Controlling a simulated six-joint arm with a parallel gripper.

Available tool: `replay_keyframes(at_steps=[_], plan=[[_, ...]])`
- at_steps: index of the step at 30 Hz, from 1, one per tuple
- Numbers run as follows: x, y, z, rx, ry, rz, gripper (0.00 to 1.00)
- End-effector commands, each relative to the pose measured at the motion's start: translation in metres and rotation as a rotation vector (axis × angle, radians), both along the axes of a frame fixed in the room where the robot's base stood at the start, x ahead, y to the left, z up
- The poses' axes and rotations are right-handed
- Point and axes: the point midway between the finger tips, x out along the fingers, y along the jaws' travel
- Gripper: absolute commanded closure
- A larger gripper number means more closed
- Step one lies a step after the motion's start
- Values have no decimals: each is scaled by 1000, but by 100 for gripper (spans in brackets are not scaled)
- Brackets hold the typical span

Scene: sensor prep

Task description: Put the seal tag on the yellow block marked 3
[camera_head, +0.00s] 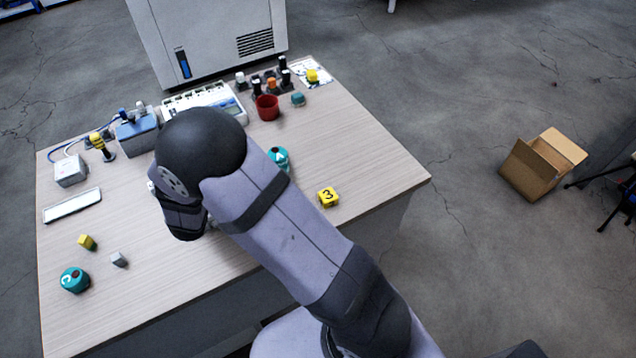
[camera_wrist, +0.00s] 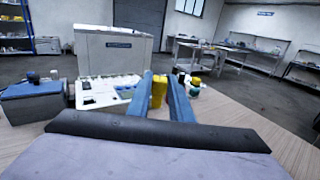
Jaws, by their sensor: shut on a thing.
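The yellow block marked 3 (camera_head: 328,197) sits on the table near its right edge, its black 3 facing up. It stands right of my arm and apart from it. In the wrist view my gripper (camera_wrist: 160,78) has its two blue fingers closed around a small yellow piece (camera_wrist: 158,93), held upright between them. I cannot tell from its look whether this piece is the seal tag. In the head view my own arm hides the fingers and the held piece.
Another teal piece (camera_head: 74,280), a small yellow block (camera_head: 86,242) and a grey cube (camera_head: 118,259) lie at front left. A red cup (camera_head: 267,107) stands at the back. The table's front right is clear.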

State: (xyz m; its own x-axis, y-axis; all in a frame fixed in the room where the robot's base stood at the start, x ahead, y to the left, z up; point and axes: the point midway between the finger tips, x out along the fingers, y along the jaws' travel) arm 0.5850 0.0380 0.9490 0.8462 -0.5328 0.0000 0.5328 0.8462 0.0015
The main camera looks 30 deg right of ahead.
Motion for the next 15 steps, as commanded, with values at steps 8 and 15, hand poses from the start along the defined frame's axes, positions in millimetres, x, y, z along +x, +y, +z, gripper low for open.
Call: replay_keyframes(at_steps=[8, 15], plan=[[-84, -95, -8, 0, -2, -468, 100], [-164, -129, 5, 1, -4, -804, 100]])
